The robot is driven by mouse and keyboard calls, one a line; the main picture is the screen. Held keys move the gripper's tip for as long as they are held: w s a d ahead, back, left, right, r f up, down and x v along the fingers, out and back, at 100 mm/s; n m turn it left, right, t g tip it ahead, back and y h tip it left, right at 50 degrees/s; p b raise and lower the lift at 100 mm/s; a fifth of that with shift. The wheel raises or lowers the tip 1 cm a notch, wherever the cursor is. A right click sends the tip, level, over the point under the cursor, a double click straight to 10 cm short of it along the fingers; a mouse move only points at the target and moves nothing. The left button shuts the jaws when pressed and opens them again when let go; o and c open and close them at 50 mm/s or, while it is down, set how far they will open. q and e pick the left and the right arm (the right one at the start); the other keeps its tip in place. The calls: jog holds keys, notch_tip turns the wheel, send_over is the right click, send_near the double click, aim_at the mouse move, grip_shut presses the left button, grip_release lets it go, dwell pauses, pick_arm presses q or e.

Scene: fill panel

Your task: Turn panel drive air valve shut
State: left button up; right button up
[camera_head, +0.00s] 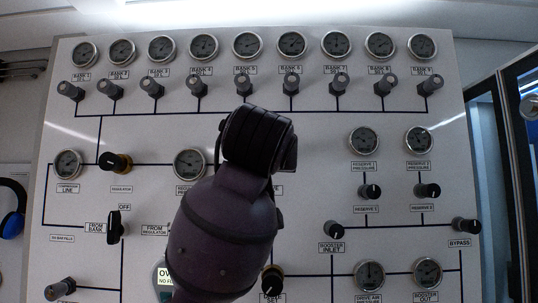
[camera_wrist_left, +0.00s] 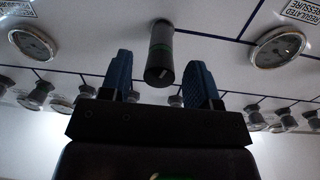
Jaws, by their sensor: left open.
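A dark cylindrical valve knob (camera_wrist_left: 160,60) with a green ring sticks out of the white panel in the left wrist view. My left gripper (camera_wrist_left: 159,72) is open. Its two blue fingers stand on either side of the knob's outer end, with a visible gap on both sides. In the head view my left arm covers the middle of the panel and hides the gripper and this knob. A label partly hidden behind the arm ends in "VE"; I cannot read the knob's own label. My right gripper is not in view.
The white panel (camera_head: 75,130) carries a top row of gauges and knobs. A regulator knob (camera_head: 115,162), a booster inlet knob (camera_head: 332,230) and a bypass knob (camera_head: 466,226) surround the arm. Gauges (camera_wrist_left: 278,47) and (camera_wrist_left: 33,43) flank the knob in the wrist view.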

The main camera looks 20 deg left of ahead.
pick_arm(q)
jog(key=shift+w+a, duration=0.1)
jog(key=shift+w, duration=0.2)
jog(key=shift+c, duration=0.2)
jog(key=c, duration=0.9)
